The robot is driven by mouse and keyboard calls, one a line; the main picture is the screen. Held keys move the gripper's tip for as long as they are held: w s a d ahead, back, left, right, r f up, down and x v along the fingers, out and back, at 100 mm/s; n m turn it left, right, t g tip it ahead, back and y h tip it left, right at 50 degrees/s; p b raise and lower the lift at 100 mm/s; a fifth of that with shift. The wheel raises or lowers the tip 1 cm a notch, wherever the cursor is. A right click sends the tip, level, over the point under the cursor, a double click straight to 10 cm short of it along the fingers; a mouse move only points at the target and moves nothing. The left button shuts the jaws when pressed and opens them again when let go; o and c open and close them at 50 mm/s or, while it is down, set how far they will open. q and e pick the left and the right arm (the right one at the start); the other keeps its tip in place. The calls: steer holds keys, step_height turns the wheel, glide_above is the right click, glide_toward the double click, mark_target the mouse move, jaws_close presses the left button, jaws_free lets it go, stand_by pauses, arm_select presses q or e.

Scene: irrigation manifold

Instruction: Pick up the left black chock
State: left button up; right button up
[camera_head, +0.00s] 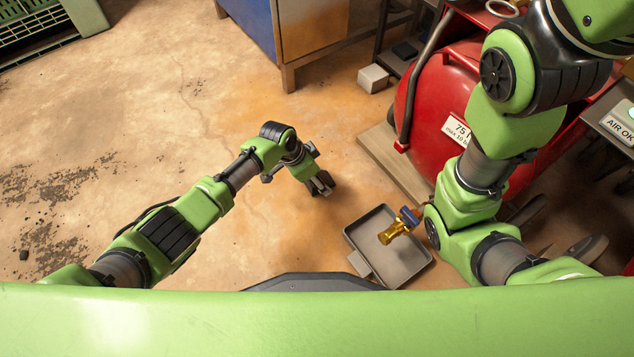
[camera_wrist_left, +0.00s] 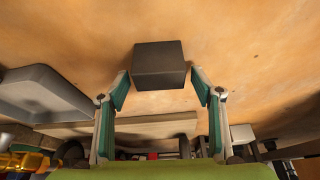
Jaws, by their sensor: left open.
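The black chock (camera_wrist_left: 159,66) shows in the left wrist view as a dark block on the floor, just ahead of my left gripper (camera_wrist_left: 163,90). The fingers are open, one on either side of its near end, with visible gaps; nothing is held. In the head view my left gripper (camera_head: 322,185) points down at the floor, left of the red tank (camera_head: 432,105). The chock cannot be made out there; the gripper seems to hide it. My right arm comes in at the right, but its gripper is not in view.
A grey tray (camera_head: 350,234) lies right of and nearer than the left gripper, with a brass valve (camera_head: 398,228) with a blue handle at it. A wooden plank (camera_head: 392,160) lies beside the tank. A pale block (camera_head: 373,78) sits farther back.

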arm_select(q)
steer(key=c, duration=1.3)
steer(key=shift+c, duration=0.2)
steer(key=shift+r, duration=0.15)
